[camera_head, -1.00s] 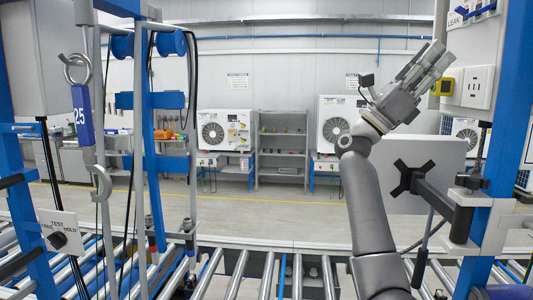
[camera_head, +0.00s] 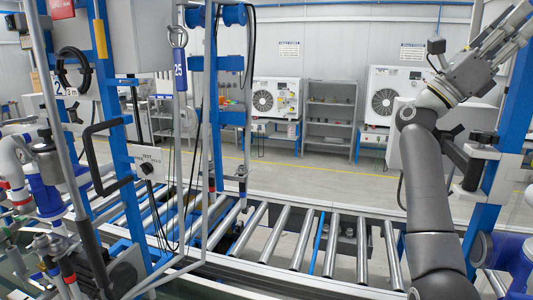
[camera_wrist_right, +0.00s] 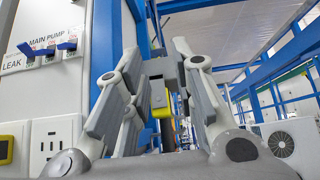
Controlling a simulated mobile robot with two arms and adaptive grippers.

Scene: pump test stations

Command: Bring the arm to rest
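My right arm (camera_head: 430,190) rises from the bottom right of the head view, with its elbow bent near the blue post. My right gripper (camera_head: 515,27) is raised at the top right corner, tilted up and to the right, partly cut off by the picture edge. My left arm and gripper are not in view.
A blue post (camera_head: 508,130) with a black bracket stands close by my right arm. The wrist view shows a switch panel (camera_wrist_right: 45,58) and a socket plate (camera_wrist_right: 52,140) at left. A roller conveyor (camera_head: 290,240) crosses the front. Blue frames and a hanging hook stand left.

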